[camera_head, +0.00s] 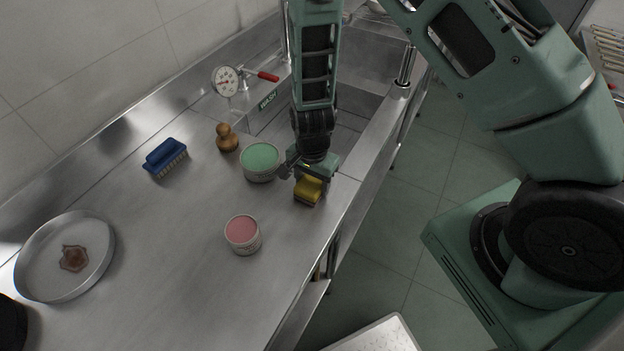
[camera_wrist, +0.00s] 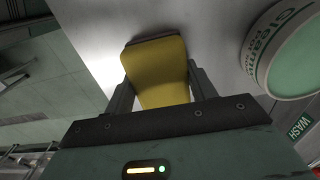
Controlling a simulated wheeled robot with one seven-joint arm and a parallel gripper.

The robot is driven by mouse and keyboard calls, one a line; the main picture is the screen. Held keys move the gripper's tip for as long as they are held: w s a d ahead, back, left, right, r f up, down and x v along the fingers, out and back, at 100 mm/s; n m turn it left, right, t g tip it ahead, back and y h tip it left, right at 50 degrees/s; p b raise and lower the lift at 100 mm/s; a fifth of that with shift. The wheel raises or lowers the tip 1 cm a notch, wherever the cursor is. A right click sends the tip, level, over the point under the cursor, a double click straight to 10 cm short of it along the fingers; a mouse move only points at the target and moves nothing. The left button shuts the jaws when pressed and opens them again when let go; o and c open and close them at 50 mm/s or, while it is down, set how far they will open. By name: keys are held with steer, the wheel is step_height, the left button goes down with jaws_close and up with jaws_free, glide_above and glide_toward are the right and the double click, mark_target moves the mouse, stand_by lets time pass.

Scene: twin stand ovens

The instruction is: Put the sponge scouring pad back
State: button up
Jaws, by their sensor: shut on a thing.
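The yellow sponge scouring pad (camera_head: 309,190) is at the right part of the steel counter, near its front edge. My gripper (camera_head: 307,180) is over it, pointing down, and is shut on it. In the wrist view the yellow sponge (camera_wrist: 158,72) sits between the two fingers of my gripper (camera_wrist: 157,85), with a dark brown layer along its far edge. I cannot tell whether the sponge touches the counter.
A green-topped tub (camera_head: 260,161) stands just left of my gripper; a pink-topped tub (camera_head: 242,234) is nearer. A wooden knob-shaped tool (camera_head: 227,138), blue brush (camera_head: 164,156) and round pan (camera_head: 104,262) are farther left. The sink (camera_head: 352,72) lies behind. The counter's middle (camera_head: 170,225) is clear.

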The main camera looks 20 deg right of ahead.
mark_target(312, 181)
steer(key=shift+f, duration=0.2)
steer(key=o, duration=1)
steer(key=shift+o, duration=0.2)
steer(key=shift+r, duration=0.1)
step_height(312, 181, up, 12)
steer(key=b, duration=0.2)
steer(key=s+a+r+n, duration=0.3)
steer(key=s+r+n, duration=0.4)
steer(key=s+n, duration=0.2)
steer(key=s+a+r+n, duration=0.3)
steer(key=s+r+n, duration=0.4)
steer(key=s+n, duration=0.2)
steer(key=shift+s+a+r+n+y, duration=0.15)
steer(key=shift+s+r+n+y, duration=0.15)
steer(key=shift+s, duration=0.75)
